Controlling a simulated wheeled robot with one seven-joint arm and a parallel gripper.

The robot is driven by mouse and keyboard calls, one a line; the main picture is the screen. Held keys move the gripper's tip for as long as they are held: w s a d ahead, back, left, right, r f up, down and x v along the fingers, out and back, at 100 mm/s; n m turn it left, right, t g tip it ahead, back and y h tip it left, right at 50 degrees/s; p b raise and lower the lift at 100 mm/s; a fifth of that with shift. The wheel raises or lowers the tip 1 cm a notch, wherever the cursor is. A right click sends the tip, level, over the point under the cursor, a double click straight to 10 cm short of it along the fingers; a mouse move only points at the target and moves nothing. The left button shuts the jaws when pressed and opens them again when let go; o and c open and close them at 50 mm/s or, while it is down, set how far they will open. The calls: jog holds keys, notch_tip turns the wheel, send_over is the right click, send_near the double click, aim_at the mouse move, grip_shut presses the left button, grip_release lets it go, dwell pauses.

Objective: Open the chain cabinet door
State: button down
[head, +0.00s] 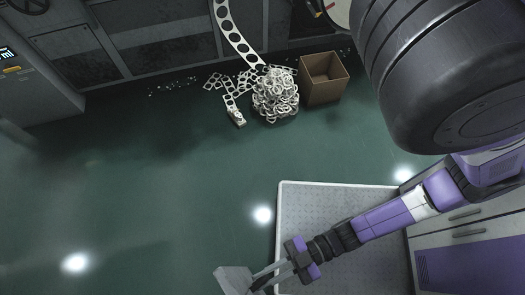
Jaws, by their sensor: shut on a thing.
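My gripper (264,278) is near the bottom edge of the head view, at the end of my purple and black arm reaching in from the right. Its fingers are shut on a light grey, flat-sided piece (232,278) at the lower left of the jaws. This piece is partly cut off by the bottom edge, so I cannot tell whether it is part of a door or handle. I cannot make out a chain cabinet door for certain in this view.
The green floor (130,200) is clear at left and centre. A pile of pale ring-shaped scraps (276,95) and an open brown box (323,78) lie near the back. A perforated strip (236,35) hangs above the pile. Dark machinery (150,35) lines the back.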

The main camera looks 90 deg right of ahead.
jog(key=c, duration=1.5)
grip_release()
jog(key=shift+o, duration=0.2)
jog(key=v, duration=0.7)
jog(key=shift+s+b, duration=0.35)
jog(key=shift+b, duration=0.05)
jog(key=shift+d, duration=0.15)
